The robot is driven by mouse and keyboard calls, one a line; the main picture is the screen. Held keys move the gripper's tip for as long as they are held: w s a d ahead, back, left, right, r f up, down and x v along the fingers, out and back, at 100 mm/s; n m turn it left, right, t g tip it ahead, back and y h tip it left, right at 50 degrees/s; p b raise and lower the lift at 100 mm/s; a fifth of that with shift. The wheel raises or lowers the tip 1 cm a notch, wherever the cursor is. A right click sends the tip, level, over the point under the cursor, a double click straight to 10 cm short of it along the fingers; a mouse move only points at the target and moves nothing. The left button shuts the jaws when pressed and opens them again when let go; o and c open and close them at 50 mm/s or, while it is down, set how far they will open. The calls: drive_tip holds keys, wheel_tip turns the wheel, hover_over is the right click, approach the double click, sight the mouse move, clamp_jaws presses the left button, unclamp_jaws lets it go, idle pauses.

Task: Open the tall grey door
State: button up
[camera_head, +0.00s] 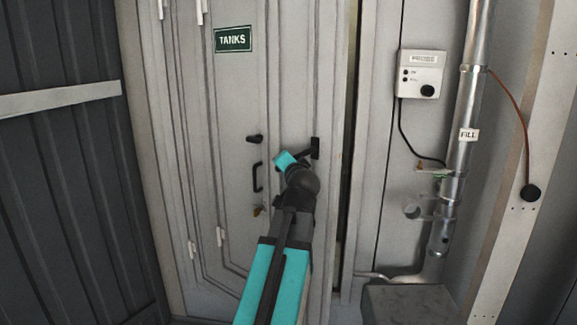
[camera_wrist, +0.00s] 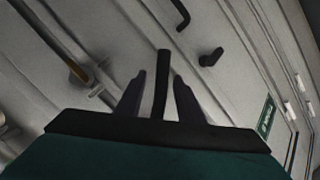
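The tall grey door (camera_head: 236,85) bears a green TANKS sign (camera_head: 233,38); the sign also shows at the right of the wrist view (camera_wrist: 266,116). A dark handle bar sits on a black mount (camera_head: 315,148) at the door's right side. My gripper (camera_head: 300,158) is at this bar, and my wrist hides part of it in the head view. In the wrist view a dark bar (camera_wrist: 162,80) stands between the two fingers of my gripper (camera_wrist: 160,76). Narrow gaps show on both sides of it, so the fingers look open around the bar.
Left of my gripper are a black lever (camera_head: 254,139), a black pull handle (camera_head: 258,177) and a small lock (camera_head: 258,210). A control box (camera_head: 421,74) and a metal FILL pipe (camera_head: 468,95) stand right. A low grey box (camera_head: 410,304) is on the floor.

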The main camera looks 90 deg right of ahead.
drive_tip(key=b+v, duration=0.8)
drive_tip(key=v, duration=0.6)
drive_tip(key=shift+b, duration=0.4)
idle(0.4)
